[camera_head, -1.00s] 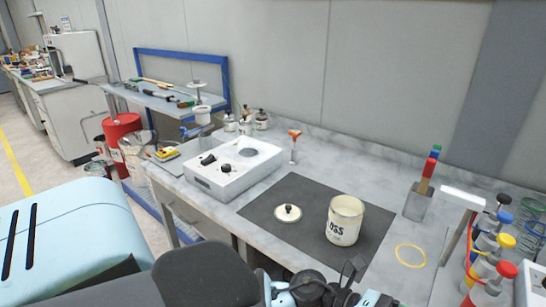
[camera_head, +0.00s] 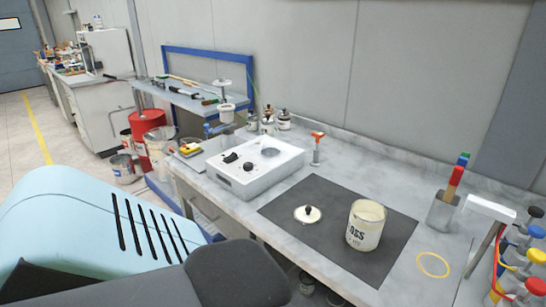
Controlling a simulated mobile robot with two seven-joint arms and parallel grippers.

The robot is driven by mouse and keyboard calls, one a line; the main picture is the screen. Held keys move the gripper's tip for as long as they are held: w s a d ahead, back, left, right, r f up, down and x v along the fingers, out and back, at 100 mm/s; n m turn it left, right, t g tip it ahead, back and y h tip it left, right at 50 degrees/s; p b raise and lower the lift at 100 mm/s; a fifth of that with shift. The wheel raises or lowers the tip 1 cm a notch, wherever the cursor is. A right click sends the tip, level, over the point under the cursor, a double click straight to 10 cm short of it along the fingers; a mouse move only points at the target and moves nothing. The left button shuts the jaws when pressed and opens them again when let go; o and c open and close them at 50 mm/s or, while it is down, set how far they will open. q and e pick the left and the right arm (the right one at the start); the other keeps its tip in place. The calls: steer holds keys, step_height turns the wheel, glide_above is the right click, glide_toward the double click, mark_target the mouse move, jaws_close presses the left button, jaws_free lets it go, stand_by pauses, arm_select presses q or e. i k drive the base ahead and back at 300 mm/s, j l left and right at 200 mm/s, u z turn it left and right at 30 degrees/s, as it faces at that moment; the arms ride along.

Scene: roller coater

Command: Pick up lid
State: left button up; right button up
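The lid (camera_head: 308,215) is a small cream disc with a dark knob on top. It lies flat, knob up, on the dark grey mat (camera_head: 330,245) on the bench. A cream can (camera_head: 366,225) with dark lettering stands upright just right of the lid, apart from it, and its top looks uncovered. Neither gripper shows in the head view. A light blue and dark grey part of my own body fills the lower left, and nothing of mine touches the lid.
A white box with black knobs (camera_head: 248,167) stands behind and left of the mat. A yellow ring (camera_head: 432,265) lies to the right. A grey holder with coloured handles (camera_head: 444,209) and several colour-capped bottles (camera_head: 525,262) stand farther right.

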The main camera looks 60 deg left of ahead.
mark_target(305, 215)
steer(key=u, duration=1.5)
